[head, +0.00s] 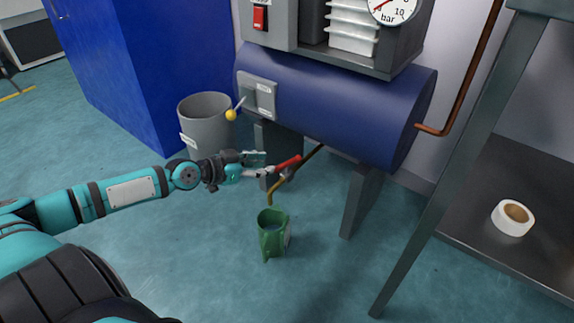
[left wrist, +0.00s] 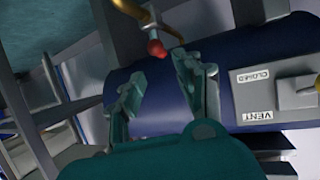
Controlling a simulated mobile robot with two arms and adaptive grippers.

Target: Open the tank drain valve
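The drain valve's red handle (head: 288,162) is below the blue tank (head: 335,100), where a brass pipe (head: 276,188) bends down above a green jug (head: 271,236). My left gripper (head: 264,164) is open, with its fingertips close to the near end of the handle. In the left wrist view, the fingers (left wrist: 160,75) are spread with nothing between them. The red handle end (left wrist: 155,47) is seen nearly end-on just beyond the fingertips. I cannot tell whether a finger touches it. My right gripper is not in view.
A grey bin (head: 207,120), tank legs (head: 359,200) and a bench with a tape roll (head: 513,218) stand around.

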